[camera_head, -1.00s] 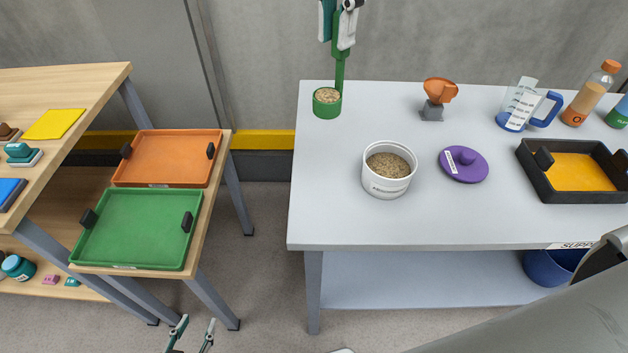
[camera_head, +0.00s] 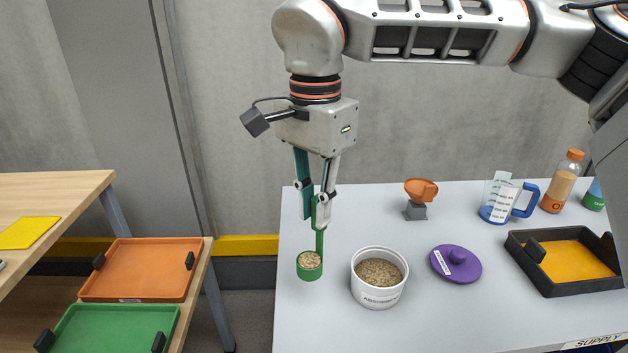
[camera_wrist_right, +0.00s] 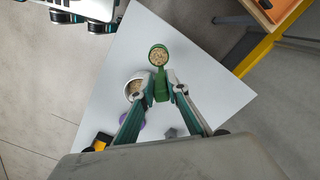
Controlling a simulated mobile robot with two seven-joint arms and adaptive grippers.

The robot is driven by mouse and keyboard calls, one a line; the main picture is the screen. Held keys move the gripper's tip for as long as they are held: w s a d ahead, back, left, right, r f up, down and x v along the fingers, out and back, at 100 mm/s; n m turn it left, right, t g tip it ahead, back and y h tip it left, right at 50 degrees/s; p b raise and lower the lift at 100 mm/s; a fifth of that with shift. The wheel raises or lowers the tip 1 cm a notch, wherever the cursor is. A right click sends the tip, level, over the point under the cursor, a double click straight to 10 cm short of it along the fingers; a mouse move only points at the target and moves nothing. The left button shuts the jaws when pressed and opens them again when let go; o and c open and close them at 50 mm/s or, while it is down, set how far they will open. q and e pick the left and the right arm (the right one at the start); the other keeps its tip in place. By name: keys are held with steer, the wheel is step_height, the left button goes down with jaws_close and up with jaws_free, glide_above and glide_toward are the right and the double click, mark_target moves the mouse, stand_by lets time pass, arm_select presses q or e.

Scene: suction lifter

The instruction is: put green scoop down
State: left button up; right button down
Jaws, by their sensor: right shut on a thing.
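The green scoop (camera_head: 310,267) is upright at the left end of the grey table, its cup full of tan grains. My right gripper (camera_head: 320,205) is shut on its upright handle from above. In the right wrist view the scoop (camera_wrist_right: 158,57) shows between the fingertips (camera_wrist_right: 163,93). Whether the cup's bottom touches the table top I cannot tell. My left gripper does not show in the head view now.
A white tub of grains (camera_head: 380,280) stands close right of the scoop. The table's left edge is near.

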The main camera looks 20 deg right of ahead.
steer(key=shift+f, duration=1.3)
arm_select(q)
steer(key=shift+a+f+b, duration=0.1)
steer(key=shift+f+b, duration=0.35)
steer(key=shift+b, duration=0.1)
arm_select(e)
steer(key=shift+f, duration=2.85)
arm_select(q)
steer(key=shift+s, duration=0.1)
arm_select(e)
steer(key=shift+f, duration=0.1)
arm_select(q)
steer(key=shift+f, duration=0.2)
arm_select(e)
steer(key=c, duration=2)
jaws_free()
